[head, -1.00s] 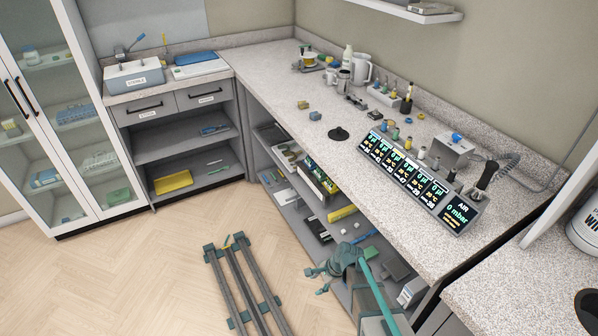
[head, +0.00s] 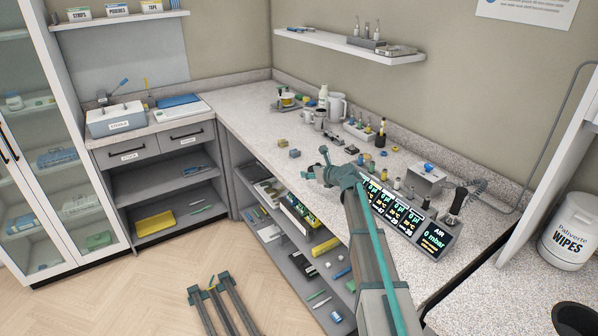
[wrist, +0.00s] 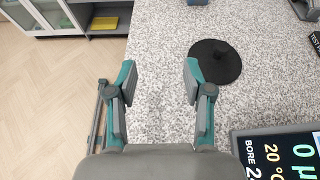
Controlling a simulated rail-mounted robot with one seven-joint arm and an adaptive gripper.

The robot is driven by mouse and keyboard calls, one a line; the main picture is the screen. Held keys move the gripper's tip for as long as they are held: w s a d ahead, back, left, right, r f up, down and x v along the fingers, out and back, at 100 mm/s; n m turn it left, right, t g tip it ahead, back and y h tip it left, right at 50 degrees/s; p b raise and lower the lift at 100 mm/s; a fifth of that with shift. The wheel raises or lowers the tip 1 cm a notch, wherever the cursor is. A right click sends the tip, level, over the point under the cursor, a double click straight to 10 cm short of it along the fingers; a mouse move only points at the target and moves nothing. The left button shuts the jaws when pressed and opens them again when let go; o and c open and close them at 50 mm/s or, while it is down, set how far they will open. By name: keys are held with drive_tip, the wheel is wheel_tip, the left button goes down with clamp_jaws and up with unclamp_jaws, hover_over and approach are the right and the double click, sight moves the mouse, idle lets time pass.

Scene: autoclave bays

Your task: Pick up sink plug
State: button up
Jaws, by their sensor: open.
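A display panel (head: 408,220) stands just right of my arm. Two small blocks (head: 289,148) lie left of my gripper. Mugs (head: 337,105), bottles and a grey box (head: 425,179) stand along the back. An open shelf (head: 295,262) runs under the worktop edge.

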drive_tip(key=m+t+h, duration=0.1)
drive_tip(key=m, duration=0.1)
approach(319, 164)
drive_tip(key=shift+s+a, duration=0.1)
drive_tip(key=shift+a, duration=0.05)
drive_tip(key=shift+w, duration=0.3)
drive_tip(key=p+x, duration=0.1)
drive_tip(key=x, duration=0.4)
drive_tip(key=shift+f, duration=0.15)
drive_tip(key=p+x, duration=0.2)
drive_tip(key=x, duration=0.2)
drive_tip(key=shift+p, duration=0.3)
drive_tip(key=shift+w+a+f, duration=0.2)
drive_tip(key=shift+w+f, duration=0.1)
drive_tip(key=shift+w, duration=0.1)
clamp_jaws()
